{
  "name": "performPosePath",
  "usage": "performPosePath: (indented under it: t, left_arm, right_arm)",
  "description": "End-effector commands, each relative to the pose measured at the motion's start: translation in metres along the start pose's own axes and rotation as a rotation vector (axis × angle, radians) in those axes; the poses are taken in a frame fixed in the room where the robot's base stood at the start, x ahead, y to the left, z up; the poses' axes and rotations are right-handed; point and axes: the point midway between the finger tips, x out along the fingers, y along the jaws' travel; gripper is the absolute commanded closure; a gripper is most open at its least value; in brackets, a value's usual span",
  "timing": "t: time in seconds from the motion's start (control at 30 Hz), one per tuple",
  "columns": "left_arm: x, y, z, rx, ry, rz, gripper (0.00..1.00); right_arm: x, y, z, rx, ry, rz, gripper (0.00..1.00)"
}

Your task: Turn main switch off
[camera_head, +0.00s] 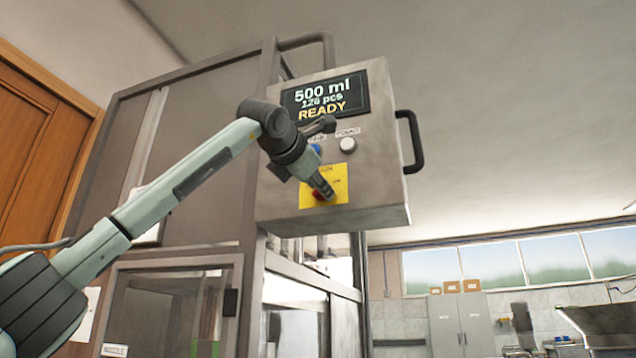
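The main switch (318,195) is a red knob on a yellow plate (339,188), low on the grey control box (378,180). My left gripper (326,192) is right in front of the plate, its fingertips over the red knob and hiding most of it. The fingers look close together, but I cannot tell whether they grip the knob or only overlap it in view. The box's screen (325,95) reads "500 ml", "126 pcs", "READY". My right gripper is not in view.
A white button (347,144) and a partly hidden blue button (315,149) sit above the yellow plate. A black handle (410,141) sticks out on the box's right side. The machine's frame (191,73) stands behind my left arm. Cabinets (458,322) stand far off at lower right.

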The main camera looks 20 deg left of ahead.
Motion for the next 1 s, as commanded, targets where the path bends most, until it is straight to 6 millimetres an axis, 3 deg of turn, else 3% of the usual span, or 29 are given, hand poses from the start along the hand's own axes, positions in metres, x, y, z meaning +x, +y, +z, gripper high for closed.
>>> performPosePath:
  t: [0.13,0.37,0.77,1.0]
  left_arm:
    - [-0.0002,-0.0003,0.0,0.0,0.0,0.0,0.71]
    - [-0.0004,-0.0002,0.0001,0.0,-0.001,0.0,0.99]
    - [-0.0004,-0.0007,0.0,-0.021,-0.001,-0.001,1.0]
    - [-0.0004,-0.001,-0.0001,-0.133,-0.002,-0.002,1.0]
  right_arm:
    - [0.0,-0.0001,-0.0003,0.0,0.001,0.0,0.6]
    - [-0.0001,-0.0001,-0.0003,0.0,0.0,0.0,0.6]
    - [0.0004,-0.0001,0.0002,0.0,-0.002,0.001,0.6]
    - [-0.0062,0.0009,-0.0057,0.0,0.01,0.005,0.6]
